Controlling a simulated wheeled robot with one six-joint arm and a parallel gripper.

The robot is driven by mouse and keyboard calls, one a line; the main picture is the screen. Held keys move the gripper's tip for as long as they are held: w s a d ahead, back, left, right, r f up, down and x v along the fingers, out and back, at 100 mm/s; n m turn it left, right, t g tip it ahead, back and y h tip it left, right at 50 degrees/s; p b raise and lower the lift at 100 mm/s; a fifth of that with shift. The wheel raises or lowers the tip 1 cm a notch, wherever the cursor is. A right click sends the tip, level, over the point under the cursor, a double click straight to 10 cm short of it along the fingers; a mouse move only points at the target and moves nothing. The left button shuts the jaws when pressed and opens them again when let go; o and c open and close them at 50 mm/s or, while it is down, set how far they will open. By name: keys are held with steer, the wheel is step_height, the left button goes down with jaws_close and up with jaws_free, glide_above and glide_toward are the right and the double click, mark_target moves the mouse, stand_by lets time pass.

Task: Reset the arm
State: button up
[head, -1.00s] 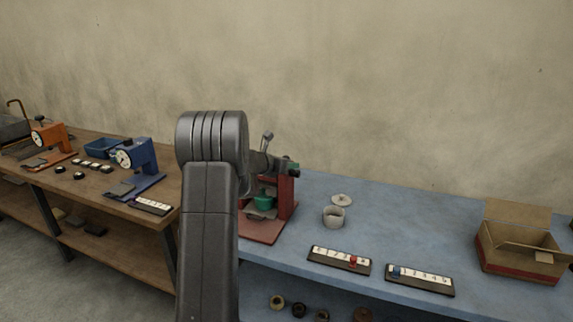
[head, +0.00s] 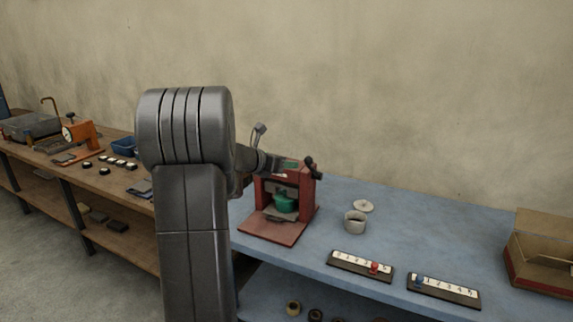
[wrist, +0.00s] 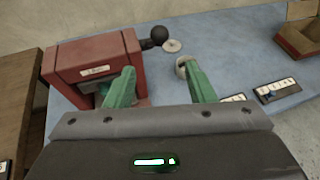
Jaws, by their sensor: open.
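My arm rises in the front of the head view and hides part of the wooden bench and the blue table behind it. My gripper shows in the wrist view (wrist: 160,90) with its two green fingers wide apart and nothing between them. It is above the blue table, close to the red press (head: 287,205). In the wrist view the red press (wrist: 95,62) lies behind the left finger, its black-knobbed lever to the right. A green piece (head: 285,202) sits inside the press. In the head view the gripper's fingers are mostly hidden or too small to tell.
A pale cup (head: 354,223) and a round lid (head: 363,206) stand right of the press. Two numbered strips (head: 360,266) (head: 444,290) lie near the front edge, with a cardboard box (head: 540,250) at right.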

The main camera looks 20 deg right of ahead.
mark_target(306, 165)
steer(key=p+x, duration=0.3)
steer(key=x, duration=1)
steer(key=shift+w+d+f, duration=0.2)
steer(key=shift+d+f, duration=0.05)
steer(key=shift+f, duration=0.05)
